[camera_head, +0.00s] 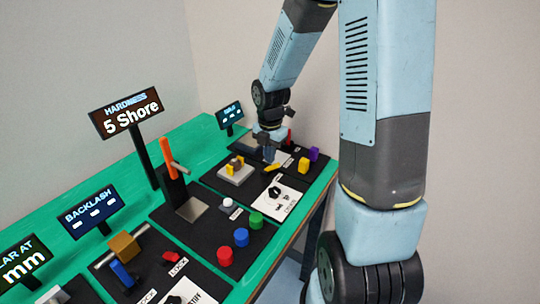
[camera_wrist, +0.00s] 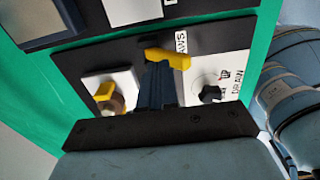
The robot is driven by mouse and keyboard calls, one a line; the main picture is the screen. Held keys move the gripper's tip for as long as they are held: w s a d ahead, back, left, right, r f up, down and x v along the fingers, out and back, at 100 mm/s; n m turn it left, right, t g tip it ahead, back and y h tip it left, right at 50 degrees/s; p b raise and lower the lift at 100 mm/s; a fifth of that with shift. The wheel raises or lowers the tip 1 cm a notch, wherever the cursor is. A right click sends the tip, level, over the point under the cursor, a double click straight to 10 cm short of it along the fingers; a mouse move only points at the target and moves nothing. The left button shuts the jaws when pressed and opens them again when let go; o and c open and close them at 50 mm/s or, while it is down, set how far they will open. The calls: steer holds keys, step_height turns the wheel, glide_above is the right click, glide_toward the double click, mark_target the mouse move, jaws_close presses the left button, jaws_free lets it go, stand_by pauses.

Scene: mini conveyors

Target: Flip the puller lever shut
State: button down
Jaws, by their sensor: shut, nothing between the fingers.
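A yellow lever (camera_wrist: 168,58) lies by the label JAWS on a black panel, right at my fingertips in the wrist view. It also shows in the head view (camera_head: 272,168), just below my gripper. My gripper (camera_wrist: 160,70) is shut and empty, its dark fingers pointing at the lever. I cannot tell whether the fingertips touch it. In the head view my gripper (camera_head: 270,157) points down over the far panel. Left of the lever, a pale block with yellow jaws (camera_head: 236,168) around a brown piece stands on the same panel; it also shows in the wrist view (camera_wrist: 106,92).
A black knob (camera_wrist: 211,94) sits on a white plate marked DRAW, right of my fingers. Yellow (camera_head: 303,165) and purple (camera_head: 314,154) blocks stand to the right. Nearer panels hold an orange lever (camera_head: 166,150) and coloured cylinders (camera_head: 241,237). A small sign (camera_head: 230,114) stands behind.

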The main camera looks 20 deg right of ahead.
mark_target(271, 166)
steer(key=shift+w+a+f, duration=0.15)
steer(key=shift+w+a, duration=0.1)
steer(key=shift+w, duration=0.05)
steer(key=shift+w+a+r, duration=0.2)
steer(key=shift+w+r, duration=0.05)
step_height(271, 166, up, 11)
steer(key=s+d, duration=0.1)
steer(key=shift+s+r, duration=0.2)
stand_by(0.4)
stand_by(0.4)
